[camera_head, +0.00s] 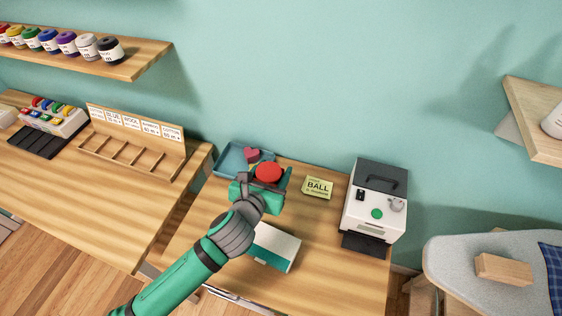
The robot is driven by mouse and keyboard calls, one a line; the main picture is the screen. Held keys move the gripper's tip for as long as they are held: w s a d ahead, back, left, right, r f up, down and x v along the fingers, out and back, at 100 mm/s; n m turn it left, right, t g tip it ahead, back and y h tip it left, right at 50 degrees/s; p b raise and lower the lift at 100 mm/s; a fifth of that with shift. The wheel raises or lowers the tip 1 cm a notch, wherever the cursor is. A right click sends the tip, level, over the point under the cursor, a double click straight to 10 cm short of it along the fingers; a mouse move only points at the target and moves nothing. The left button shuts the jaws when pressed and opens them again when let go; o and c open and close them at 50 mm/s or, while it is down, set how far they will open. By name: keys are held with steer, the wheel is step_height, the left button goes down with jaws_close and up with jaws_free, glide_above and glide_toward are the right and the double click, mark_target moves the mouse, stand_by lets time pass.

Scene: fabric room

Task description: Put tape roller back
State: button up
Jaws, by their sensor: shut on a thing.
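My gripper (262,180) is over the back left part of the small wooden table (330,225). It is shut on a round red thing (268,172), which looks like the tape roller; the fingers and wrist hide most of its shape. The gripper is in front of a blue tray (232,160) at the table's back left corner. A pink heart-shaped thing (252,155) and a bit of yellow show in the tray. My gripper hides the rest of the tray. I cannot tell how high the red thing is above the tray.
A yellow-green "BALL" box (318,188) stands right of my gripper. A white and grey machine (376,205) is at the table's right. A teal and white box (275,247) lies near my forearm. A wooden rack (132,145) stands on the left table.

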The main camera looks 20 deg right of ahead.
steer(key=f+x, duration=0.1)
steer(key=x, duration=0.9)
steer(key=s+f+x, duration=0.1)
steer(key=x, duration=0.4)
steer(key=shift+w+f, duration=0.2)
steer(key=shift+f, duration=0.25)
steer(key=shift+w+d+f, duration=0.15)
steer(key=shift+w+f, duration=0.15)
steer(key=shift+f, duration=0.1)
steer(key=shift+w+d+f, duration=0.1)
steer(key=shift+w+f, duration=0.1)
steer(key=shift+f, duration=1.55)
steer(key=shift+f, duration=0.15)
steer(key=o, duration=0.9)
